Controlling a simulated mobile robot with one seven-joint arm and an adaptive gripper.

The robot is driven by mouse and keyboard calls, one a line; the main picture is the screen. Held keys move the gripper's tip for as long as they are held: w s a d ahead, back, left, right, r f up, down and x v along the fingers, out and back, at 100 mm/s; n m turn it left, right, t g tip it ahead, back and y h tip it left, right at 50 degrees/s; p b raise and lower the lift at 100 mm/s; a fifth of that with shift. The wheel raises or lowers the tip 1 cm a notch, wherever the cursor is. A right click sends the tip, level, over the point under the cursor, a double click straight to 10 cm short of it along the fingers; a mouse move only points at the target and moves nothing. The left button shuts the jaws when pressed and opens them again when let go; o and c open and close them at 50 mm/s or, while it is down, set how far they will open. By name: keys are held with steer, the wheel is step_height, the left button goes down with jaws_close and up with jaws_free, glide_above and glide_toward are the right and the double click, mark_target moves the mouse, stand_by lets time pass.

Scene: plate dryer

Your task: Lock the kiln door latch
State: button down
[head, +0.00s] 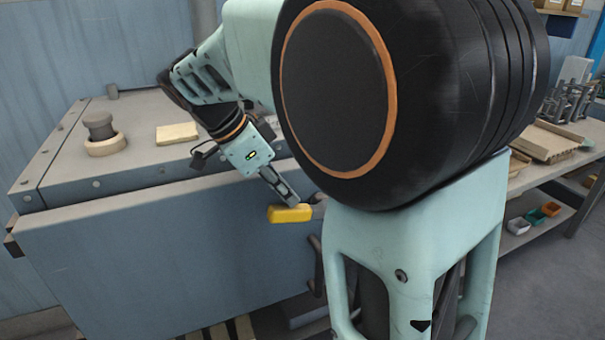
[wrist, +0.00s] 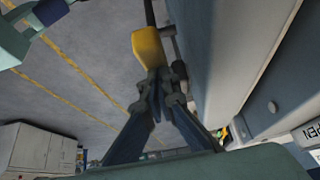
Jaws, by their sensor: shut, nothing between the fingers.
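The kiln (head: 170,265) is a blue-grey box with a lighter top, and its front face shows in the head view. A yellow latch handle (head: 290,213) sticks out near the upper right of that face. My gripper (head: 291,200) is shut and empty, its fingertips at the yellow handle. In the wrist view the fingers (wrist: 160,80) come together at the near end of the yellow handle (wrist: 149,47). They seem to touch it or sit very close; I cannot tell which. My arm hides the latch's right side in the head view.
A stone-coloured ring with a dark knob (head: 103,135) and a pale slab (head: 177,133) lie on the kiln top. A dark door handle (head: 317,265) is below the latch. A workbench (head: 540,150) with racks stands at right. Open floor (wrist: 60,90) shows in the wrist view.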

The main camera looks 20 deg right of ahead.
mark_target(278, 206)
steer(key=shift+a+f+h+b, duration=0.3)
steer(key=shift+f+h+b, duration=0.2)
steer(key=shift+f+b, duration=0.1)
steer(key=shift+a+f+h+b, duration=0.3)
steer(key=shift+f+h+b, duration=0.2)
steer(key=shift+b, duration=0.05)
steer(key=shift+a+f+b, duration=0.15)
steer(key=shift+f+b, duration=0.15)
steer(key=shift+b, duration=0.2)
steer(key=shift+s+a+f, duration=0.1)
steer(key=shift+a+f, duration=0.05)
steer(key=shift+f, duration=0.05)
steer(key=shift+r, duration=0.1)
